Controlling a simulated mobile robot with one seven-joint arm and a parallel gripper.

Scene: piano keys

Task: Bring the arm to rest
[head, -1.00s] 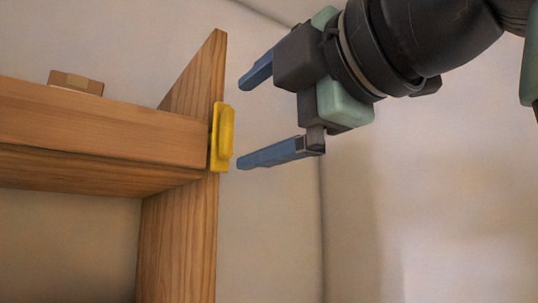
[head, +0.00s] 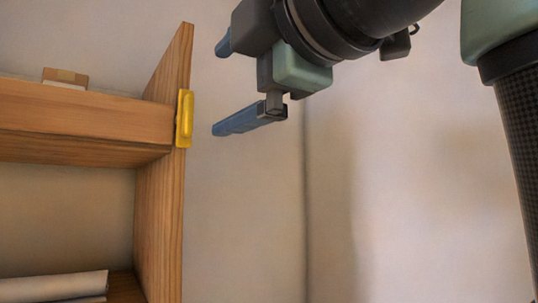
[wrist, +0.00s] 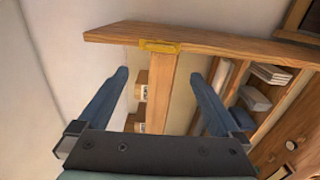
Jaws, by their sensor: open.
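My gripper (head: 218,88) is open and empty, with its two blue fingers spread apart. In the head view it is in the air to the right of the wooden shelf's upright, clear of it. In the wrist view my gripper (wrist: 165,85) has its fingers on either side of a shelf board seen beyond them. A yellow handle-like piece (head: 184,118) is on the edge of the shelf upright, to the left of the fingers. The yellow piece (wrist: 159,46) also shows in the wrist view, ahead of the fingers.
The wooden shelf (head: 80,118) fills the left side. A small brown box (head: 65,77) stands on its upper board, and white rolled or stacked items (head: 52,286) lie on a lower one. Bare wall (head: 420,200) and open air are on the right.

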